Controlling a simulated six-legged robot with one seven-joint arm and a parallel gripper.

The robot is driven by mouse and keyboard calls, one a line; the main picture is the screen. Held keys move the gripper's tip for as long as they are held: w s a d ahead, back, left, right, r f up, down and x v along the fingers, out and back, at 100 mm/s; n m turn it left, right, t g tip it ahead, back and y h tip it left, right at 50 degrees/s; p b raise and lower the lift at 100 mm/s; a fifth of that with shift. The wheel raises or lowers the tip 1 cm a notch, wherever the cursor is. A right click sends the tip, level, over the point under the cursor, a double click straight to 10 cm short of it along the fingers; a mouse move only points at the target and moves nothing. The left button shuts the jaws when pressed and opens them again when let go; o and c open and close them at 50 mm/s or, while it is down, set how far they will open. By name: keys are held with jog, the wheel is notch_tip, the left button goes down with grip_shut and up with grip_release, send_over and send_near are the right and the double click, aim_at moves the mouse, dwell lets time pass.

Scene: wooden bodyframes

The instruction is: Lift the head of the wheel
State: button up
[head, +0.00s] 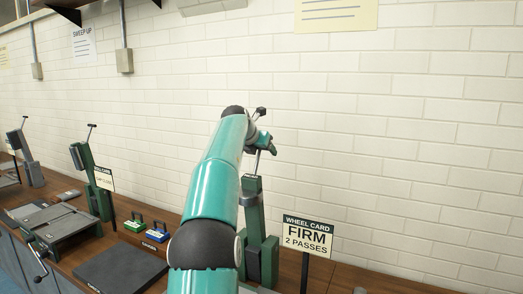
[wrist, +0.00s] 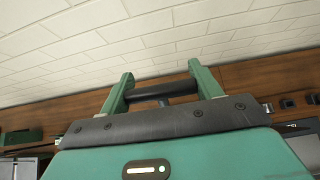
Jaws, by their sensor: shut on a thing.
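The wheel stand (head: 255,215) is a dark green upright unit on the bench in the head view, partly hidden behind my teal arm. A thin lever rises from its top. My gripper (head: 266,143) is at the top of this lever. In the wrist view, my gripper (wrist: 160,82) has its two green fingers at either end of a black bar handle (wrist: 158,91), shut on it. A thin stem shows beneath the bar.
A sign (head: 308,234) reading "WHEEL CARD FIRM 2 PASSES" stands right of the stand. Green and blue blocks (head: 155,232) and a dark flat plate (head: 120,270) lie to the left. A similar green stand (head: 90,180) is farther left. A white brick wall (head: 400,130) rises behind.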

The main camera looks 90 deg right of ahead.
jog(key=o, duration=1)
jog(key=shift+s+f, duration=0.1)
jog(key=shift+f, duration=0.5)
jog(key=o, duration=0.4)
jog(key=shift+d+r, duration=0.1)
jog(key=shift+d, duration=0.05)
jog(key=shift+r, duration=0.25)
jog(key=v, duration=1.4)
